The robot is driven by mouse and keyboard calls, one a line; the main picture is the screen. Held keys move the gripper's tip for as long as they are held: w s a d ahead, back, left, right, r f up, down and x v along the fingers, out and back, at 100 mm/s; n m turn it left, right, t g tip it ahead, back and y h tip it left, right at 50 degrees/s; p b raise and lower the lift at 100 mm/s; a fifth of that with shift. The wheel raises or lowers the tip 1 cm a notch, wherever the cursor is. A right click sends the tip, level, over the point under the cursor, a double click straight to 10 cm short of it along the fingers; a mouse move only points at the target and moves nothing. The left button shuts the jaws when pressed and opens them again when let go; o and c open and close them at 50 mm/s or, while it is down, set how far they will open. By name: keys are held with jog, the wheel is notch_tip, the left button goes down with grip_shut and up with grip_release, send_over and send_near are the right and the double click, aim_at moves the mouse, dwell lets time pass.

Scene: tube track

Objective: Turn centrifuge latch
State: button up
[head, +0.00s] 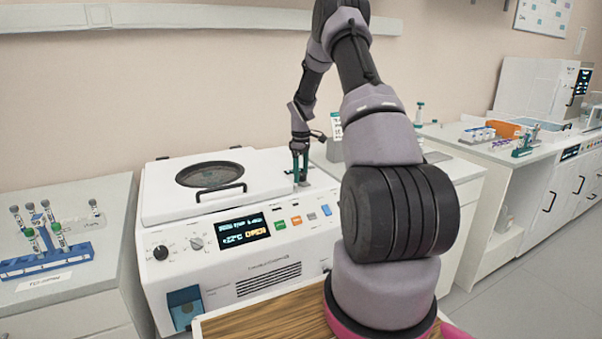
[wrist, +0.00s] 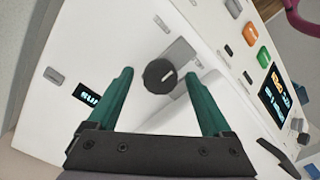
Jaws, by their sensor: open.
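The white centrifuge (head: 205,235) stands in the middle of the head view. Its lid (head: 160,203), with a round dark window and a black handle, lies down flat. The latch, a dark round knob (wrist: 160,76) with a light mark, sits on the white top in the wrist view. My gripper (head: 300,168) is over the right end of the centrifuge top. In the wrist view my gripper (wrist: 159,73) is open, its two green fingers on either side of the knob with gaps visible. In the head view the fingers hide the knob.
Coloured buttons (head: 296,220) and dials sit on the front panel. A blue tube rack (head: 45,262) stands on the left bench. An orange box (head: 503,129) and tube racks stand on the right bench.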

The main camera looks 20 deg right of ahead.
grip_shut()
jog(key=shift+m, duration=0.3)
jog(key=m, duration=1.3)
jog(key=shift+a, duration=0.1)
jog(key=shift+m, duration=2.4)
